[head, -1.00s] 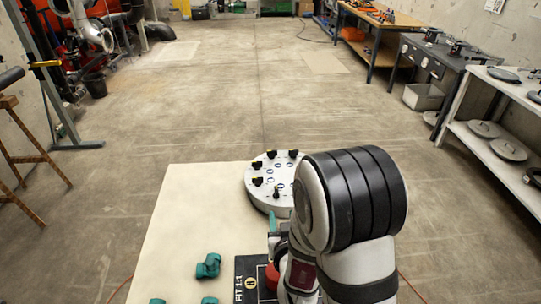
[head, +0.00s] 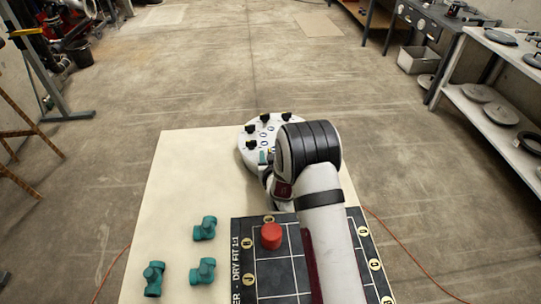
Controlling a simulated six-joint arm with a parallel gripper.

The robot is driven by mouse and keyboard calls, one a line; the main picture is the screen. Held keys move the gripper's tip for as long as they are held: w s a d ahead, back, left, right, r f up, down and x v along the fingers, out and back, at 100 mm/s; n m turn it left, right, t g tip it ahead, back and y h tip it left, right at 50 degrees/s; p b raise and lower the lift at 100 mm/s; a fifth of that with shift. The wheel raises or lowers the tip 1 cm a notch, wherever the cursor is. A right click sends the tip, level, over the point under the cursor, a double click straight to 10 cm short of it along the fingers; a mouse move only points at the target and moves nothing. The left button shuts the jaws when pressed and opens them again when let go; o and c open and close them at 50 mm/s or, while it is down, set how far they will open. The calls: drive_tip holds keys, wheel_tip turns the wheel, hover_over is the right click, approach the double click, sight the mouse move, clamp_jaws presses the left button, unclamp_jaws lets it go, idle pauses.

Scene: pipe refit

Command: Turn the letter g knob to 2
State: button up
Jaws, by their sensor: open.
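A white round panel (head: 244,156) with several black knobs stands at the far end of the pale table. Knobs show at its back (head: 265,118), its back right (head: 287,116) and its left side (head: 251,145). Marks beside the knobs are too small to read, so I cannot tell which is the letter g knob or where it points. My gripper (head: 264,163) is open at the near side of the panel, mostly hidden by my wrist. My arm also hides the panel's right and near right part. I cannot tell whether the gripper touches a knob.
Several teal pipe fittings (head: 204,229) lie on the table (head: 185,180) at the left front. A red cylinder (head: 271,236) stands on a black lettered board (head: 242,285) under my arm. The table's left middle is clear.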

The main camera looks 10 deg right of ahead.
clamp_jaws()
idle(0.4)
drive_tip(key=shift+a+m+g+h, duration=0.15)
drive_tip(key=shift+m+h, duration=0.5)
drive_tip(key=shift+h, duration=0.1)
drive_tip(key=shift+a+m+g+h, duration=0.15)
drive_tip(key=shift+m+h, duration=0.5)
drive_tip(key=shift+h, duration=0.1)
drive_tip(key=shift+a+m+g+h, duration=0.1)
drive_tip(key=shift+m+g+h, duration=0.5)
drive_tip(key=shift+m+h, duration=0.95)
drive_tip(key=shift+h, duration=0.35)
drive_tip(key=shift+w, duration=0.1)
unclamp_jaws()
